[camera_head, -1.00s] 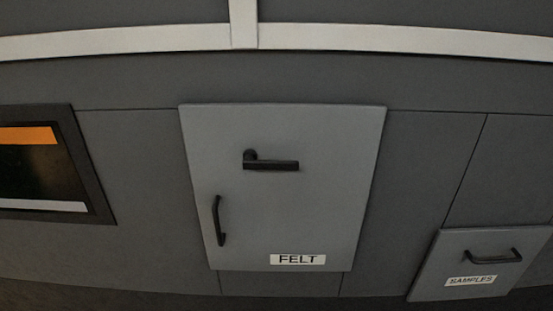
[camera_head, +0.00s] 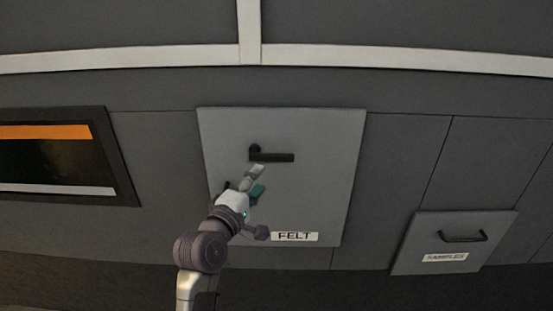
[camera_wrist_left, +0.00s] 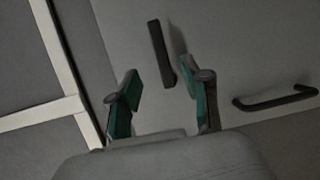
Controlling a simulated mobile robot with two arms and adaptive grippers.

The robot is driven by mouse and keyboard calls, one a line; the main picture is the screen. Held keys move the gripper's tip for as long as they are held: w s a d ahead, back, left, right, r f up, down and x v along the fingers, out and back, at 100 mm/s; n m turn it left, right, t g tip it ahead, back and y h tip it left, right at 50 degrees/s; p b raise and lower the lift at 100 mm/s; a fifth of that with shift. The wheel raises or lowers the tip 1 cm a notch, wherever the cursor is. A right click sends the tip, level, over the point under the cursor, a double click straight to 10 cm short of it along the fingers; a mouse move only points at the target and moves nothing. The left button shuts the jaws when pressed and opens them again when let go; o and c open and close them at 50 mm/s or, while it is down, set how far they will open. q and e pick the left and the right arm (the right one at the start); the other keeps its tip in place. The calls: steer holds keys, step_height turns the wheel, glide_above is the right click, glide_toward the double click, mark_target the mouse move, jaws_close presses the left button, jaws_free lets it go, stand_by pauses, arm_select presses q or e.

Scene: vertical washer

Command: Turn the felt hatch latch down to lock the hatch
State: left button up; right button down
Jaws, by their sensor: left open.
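The felt hatch (camera_head: 325,180) is a light grey panel with a FELT label (camera_head: 295,237), and it sits flat in the dark wall. Its black latch (camera_head: 272,156) lies horizontal, with the pivot at its left end. In the left wrist view the latch (camera_wrist_left: 161,52) shows just beyond the fingers. My left gripper (camera_head: 258,180) is open and empty, in front of the hatch and just below the latch in the head view. It also shows in the left wrist view (camera_wrist_left: 165,95) with its fingers apart. My left arm mostly hides the black hatch handle, which shows in the wrist view (camera_wrist_left: 275,98). My right gripper is not in view.
A SAMPLES hatch (camera_head: 405,235) with a black handle (camera_head: 462,238) is at the lower right. A screen (camera_head: 60,160) with an orange bar is at the left. A pale rail (camera_head: 400,58) crosses the wall above. The space around the latch is free of other objects.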

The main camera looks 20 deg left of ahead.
mark_target(276, 159)
arm_select(q)
steer(key=w+b, duration=0.1)
steer(key=w, duration=0.2)
steer(key=w+d+b, duration=0.1)
steer(key=w, duration=0.2)
steer(key=w+b, duration=0.1)
steer(key=w, duration=0.3)
steer(key=shift+d+f+b, duration=0.15)
steer(key=shift+f+b, duration=0.05)
steer(key=shift+b, duration=0.1)
steer(key=shift+w+r, duration=0.1)
steer(key=shift+w, duration=0.55)
steer(key=shift+s, duration=0.1)
steer(key=shift+c, duration=0.5)
jaws_close()
